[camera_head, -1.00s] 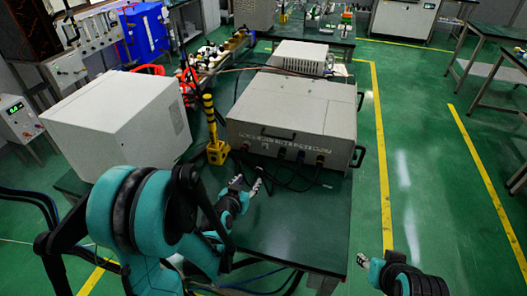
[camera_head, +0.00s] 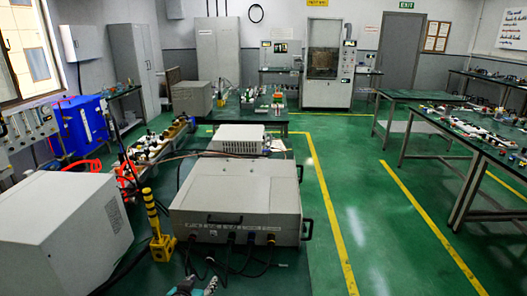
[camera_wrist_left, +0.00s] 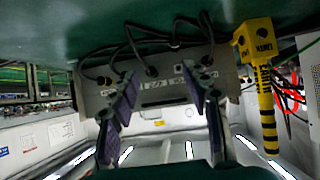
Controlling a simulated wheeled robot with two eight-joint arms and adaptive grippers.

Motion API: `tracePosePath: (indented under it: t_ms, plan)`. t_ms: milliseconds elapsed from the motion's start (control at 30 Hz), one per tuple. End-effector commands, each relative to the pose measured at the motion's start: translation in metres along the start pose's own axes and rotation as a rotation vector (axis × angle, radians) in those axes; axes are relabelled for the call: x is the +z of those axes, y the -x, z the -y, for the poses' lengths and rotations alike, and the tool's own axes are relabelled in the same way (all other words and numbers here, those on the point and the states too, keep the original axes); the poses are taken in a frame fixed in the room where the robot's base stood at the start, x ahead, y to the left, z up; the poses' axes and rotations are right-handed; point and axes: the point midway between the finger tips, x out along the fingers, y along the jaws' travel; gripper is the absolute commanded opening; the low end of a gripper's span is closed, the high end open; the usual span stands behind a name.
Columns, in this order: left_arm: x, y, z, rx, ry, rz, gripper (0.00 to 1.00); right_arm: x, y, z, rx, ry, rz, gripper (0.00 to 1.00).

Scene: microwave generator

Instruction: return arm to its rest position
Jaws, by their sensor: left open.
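My left gripper (camera_head: 203,286) shows only in part at the bottom edge of the head view, in front of the large grey box. In the left wrist view, which is upside down, my left gripper (camera_wrist_left: 160,85) has its two dark fingers spread apart with nothing between them. The grey box (camera_head: 240,193) stands beyond it, with black cables plugged into its front; its front panel also shows behind the fingers in the wrist view (camera_wrist_left: 160,92). Most of my left arm is outside the head view. My right gripper is out of both views.
A yellow post with black bands (camera_head: 160,240) stands left of the grey box, close to the gripper. A white box (camera_head: 60,235) fills the lower left. A smaller white unit (camera_head: 238,138) stands behind the grey box. Green floor (camera_head: 370,240) is clear on the right.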

Motion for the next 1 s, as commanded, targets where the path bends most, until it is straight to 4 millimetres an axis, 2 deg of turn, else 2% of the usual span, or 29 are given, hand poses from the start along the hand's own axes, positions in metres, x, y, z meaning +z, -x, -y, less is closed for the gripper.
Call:
tracePosePath:
  t_ms: [33,167,300,500,700,1000]
  plan:
    - [0.002,0.016,-0.006,0.005,0.000,0.036,0.48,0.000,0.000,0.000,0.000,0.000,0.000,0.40]
    - [0.012,0.054,-0.016,0.003,0.005,0.133,0.48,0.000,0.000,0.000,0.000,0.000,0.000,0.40]
    - [0.031,0.099,-0.022,-0.013,0.014,0.234,0.48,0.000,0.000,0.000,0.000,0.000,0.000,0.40]
    - [0.058,0.147,-0.024,-0.046,0.023,0.338,0.48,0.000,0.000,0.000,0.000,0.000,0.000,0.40]
    - [0.070,0.166,-0.023,-0.063,0.028,0.378,0.48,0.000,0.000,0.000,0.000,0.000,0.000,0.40]
    - [0.070,0.166,-0.023,-0.064,0.029,0.379,0.48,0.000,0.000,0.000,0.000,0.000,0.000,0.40]
